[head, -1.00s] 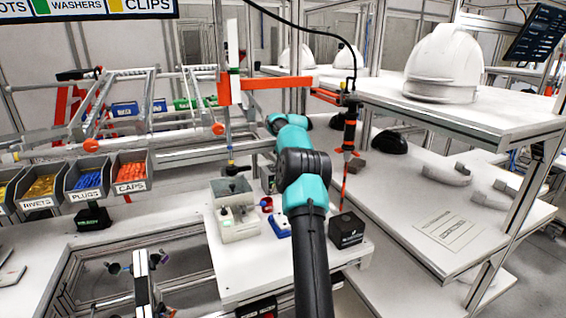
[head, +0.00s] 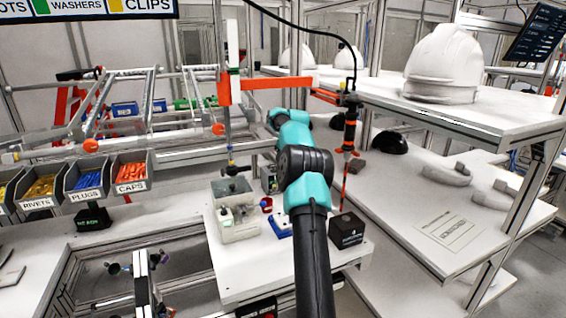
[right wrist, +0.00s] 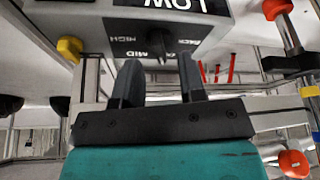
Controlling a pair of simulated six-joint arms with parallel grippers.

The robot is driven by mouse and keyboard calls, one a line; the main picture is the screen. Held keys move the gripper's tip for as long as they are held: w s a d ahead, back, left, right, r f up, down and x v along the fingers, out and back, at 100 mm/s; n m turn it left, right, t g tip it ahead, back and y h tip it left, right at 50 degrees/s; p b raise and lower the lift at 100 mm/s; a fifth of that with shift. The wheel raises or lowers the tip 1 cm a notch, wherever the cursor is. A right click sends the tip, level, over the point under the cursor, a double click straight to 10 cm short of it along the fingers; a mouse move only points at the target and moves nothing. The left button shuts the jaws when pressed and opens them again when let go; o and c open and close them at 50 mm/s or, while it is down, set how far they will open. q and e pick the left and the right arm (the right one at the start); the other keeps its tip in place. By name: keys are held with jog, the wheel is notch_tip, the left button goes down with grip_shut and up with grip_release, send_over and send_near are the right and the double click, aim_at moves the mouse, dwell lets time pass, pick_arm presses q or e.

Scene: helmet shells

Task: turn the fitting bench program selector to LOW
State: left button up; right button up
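The right wrist view shows a grey box with a dark selector plate (right wrist: 190,29), marked HIGH and MID, with a third label that I cannot read clearly. A dark selector knob (right wrist: 158,48) stands on the plate; I cannot tell where it points. A black strip with large white letters, seemingly LOW (right wrist: 170,4), sits at the picture's top edge. My right gripper (right wrist: 160,76) is open, its two fingers just short of the knob and on either side of it; contact is not clear. In the head view my arm hides this gripper. My left gripper is not in view.
In the head view a grey box with knobs (head: 236,225) and a black cube (head: 347,230) stand on the white bench near my right arm. Parts bins (head: 130,172) are at left. A white helmet shell (head: 443,65) stands on the right shelf.

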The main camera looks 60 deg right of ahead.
jog(key=v, duration=1.5)
